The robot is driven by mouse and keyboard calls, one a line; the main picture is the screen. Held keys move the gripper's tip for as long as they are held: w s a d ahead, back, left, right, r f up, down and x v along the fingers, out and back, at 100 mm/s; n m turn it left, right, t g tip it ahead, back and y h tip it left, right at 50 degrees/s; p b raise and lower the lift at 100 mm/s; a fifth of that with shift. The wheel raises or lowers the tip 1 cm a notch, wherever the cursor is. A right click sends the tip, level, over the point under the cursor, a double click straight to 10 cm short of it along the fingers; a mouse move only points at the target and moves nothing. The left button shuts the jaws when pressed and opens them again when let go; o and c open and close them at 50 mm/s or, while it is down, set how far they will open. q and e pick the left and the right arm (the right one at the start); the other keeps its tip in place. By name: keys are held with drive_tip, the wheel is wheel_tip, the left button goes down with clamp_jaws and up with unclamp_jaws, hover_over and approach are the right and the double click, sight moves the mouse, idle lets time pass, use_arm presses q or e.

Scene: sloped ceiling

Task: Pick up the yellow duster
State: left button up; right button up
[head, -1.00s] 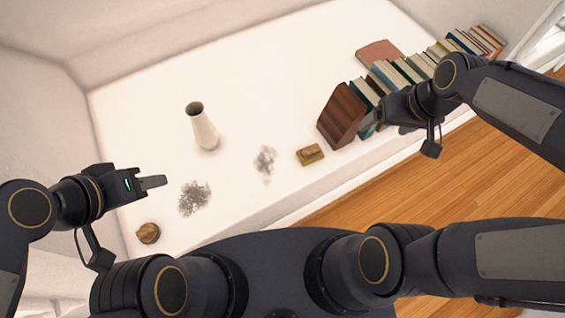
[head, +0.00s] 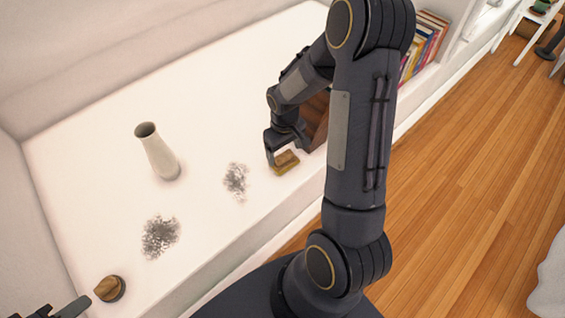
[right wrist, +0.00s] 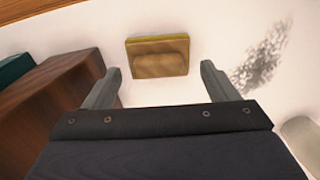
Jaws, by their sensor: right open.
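The yellow duster (head: 287,164) is a small block with a rounded brown top, lying on the white surface near its front edge. In the right wrist view the duster (right wrist: 158,56) lies just beyond the fingertips, centred between them. My right gripper (head: 283,153) is open and empty, pointing down at the duster; its two fingers show apart in the right wrist view (right wrist: 161,76). My left gripper (head: 70,309) is only partly in view at the bottom left corner, and its opening cannot be told.
A dark wooden bookend (head: 315,120) stands close beside the duster, partly behind my right arm. Two grey dust patches (head: 160,236) (head: 236,181) and a white vase (head: 158,152) are to the left. A round brown object (head: 110,288) lies near the front left.

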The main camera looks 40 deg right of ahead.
sight(284, 155)
drive_tip(key=f, duration=0.2)
drive_tip(key=f+b, duration=0.1)
drive_tip(key=shift+w+d+f, duration=0.1)
drive_tip(key=shift+w+f, duration=0.1)
drive_tip(key=shift+f, duration=0.15)
drive_tip(key=c, duration=0.6)
drive_tip(key=shift+r, duration=0.1)
drive_tip(key=shift+r, duration=0.55)
wheel_tip(284, 155, up, 3)
drive_tip(key=shift+f+p, duration=0.15)
drive_tip(key=shift+p, duration=0.6)
drive_tip(key=s+a+r+p, duration=0.3)
drive_tip(key=s+a+r, duration=0.4)
drive_tip(key=s, duration=0.5)
wheel_tip(284, 155, up, 2)
drive_tip(key=shift+a+r, duration=0.1)
drive_tip(key=shift+a, duration=0.15)
drive_tip(key=shift+w, duration=0.1)
